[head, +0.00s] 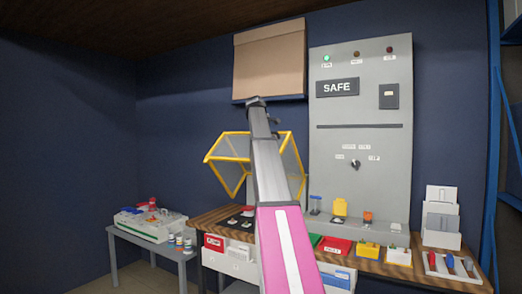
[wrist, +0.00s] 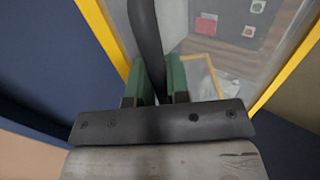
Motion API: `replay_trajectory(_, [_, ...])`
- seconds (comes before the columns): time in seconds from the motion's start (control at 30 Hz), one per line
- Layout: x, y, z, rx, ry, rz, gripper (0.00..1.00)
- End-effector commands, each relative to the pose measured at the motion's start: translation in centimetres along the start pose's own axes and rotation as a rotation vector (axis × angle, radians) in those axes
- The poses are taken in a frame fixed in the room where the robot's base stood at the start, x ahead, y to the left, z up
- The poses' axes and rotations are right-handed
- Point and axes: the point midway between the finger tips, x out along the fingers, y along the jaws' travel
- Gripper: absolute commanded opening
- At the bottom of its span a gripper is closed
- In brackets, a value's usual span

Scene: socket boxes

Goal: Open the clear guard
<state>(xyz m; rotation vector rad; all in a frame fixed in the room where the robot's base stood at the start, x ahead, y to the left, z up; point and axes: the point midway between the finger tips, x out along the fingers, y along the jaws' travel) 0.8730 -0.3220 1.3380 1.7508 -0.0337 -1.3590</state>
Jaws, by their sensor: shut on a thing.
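The clear guard (head: 232,150) is a see-through box with yellow edges, behind my arm in the head view. It looks tilted up, with its lower edges above the bench. Its clear panel (wrist: 215,55) and yellow edges fill much of the wrist view. My gripper (wrist: 157,82) has its green fingers on either side of a dark bar, the guard's handle (wrist: 146,30), and is shut on it. In the head view my arm hides the middle of the guard, and the fingers cannot be made out.
Small controls (head: 240,215) sit on the wooden bench under the guard. A grey panel (head: 390,135) marked SAFE stands to the right. A cardboard-coloured box (head: 270,60) is on a shelf above. Coloured bins (head: 368,250) line the bench front. A side table (head: 150,240) stands left.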

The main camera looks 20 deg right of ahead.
Motion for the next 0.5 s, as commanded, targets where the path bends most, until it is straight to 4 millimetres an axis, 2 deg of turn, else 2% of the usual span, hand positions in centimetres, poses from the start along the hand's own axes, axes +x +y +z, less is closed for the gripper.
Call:
replay_trajectory(0.03, [-0.2, 2.7, -0.3, 0.000, -0.001, 0.002, 0.00])
replay_trajectory(0.2, [-0.2, 9.1, -0.3, -0.001, -0.002, 0.003, 0.00])
replay_trajectory(0.3, [0.2, 12.5, -0.2, -0.001, -0.002, 0.002, 0.00])
replay_trajectory(0.5, [1.6, 17.9, -0.1, -0.003, -0.002, 0.002, 0.00])
